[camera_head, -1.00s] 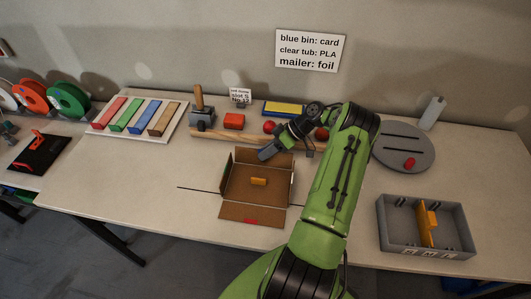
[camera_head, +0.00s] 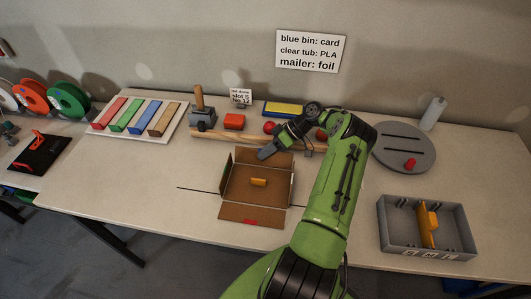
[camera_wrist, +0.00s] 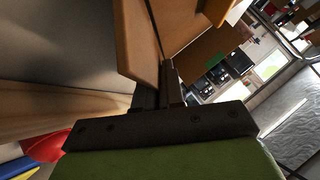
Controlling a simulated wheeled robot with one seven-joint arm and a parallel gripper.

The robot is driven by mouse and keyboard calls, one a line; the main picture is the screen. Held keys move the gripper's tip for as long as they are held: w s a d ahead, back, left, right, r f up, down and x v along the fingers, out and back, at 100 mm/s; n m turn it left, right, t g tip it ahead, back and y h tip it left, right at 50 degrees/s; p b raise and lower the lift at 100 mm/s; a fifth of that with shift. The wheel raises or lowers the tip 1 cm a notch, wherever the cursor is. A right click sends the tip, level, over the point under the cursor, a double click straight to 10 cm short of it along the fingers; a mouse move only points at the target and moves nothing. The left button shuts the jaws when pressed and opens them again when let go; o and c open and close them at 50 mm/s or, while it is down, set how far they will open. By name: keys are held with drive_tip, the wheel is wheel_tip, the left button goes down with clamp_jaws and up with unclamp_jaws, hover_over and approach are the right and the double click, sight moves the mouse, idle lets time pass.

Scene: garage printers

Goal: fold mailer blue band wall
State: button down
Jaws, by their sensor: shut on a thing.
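The mailer (camera_head: 240,192) is an open brown cardboard box in the middle of the table, with its walls and flaps spread out. A small yellow-orange block (camera_head: 258,182) lies inside it. A red mark (camera_head: 250,221) shows on the front flap. My gripper (camera_head: 264,155) is at the mailer's back wall (camera_head: 282,162), coming in from behind and above. In the wrist view my gripper (camera_wrist: 160,88) is shut on the edge of a cardboard panel (camera_wrist: 155,40). I see no blue band in either view.
Coloured bars on a white board (camera_head: 178,133) stand left. A grey disc (camera_head: 404,148) and a grey bin (camera_head: 400,235) stand right.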

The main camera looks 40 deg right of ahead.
drive_tip(key=shift+d, duration=0.1)
drive_tip(key=c, duration=1.3)
unclamp_jaws()
drive_tip(key=v, duration=1.2)
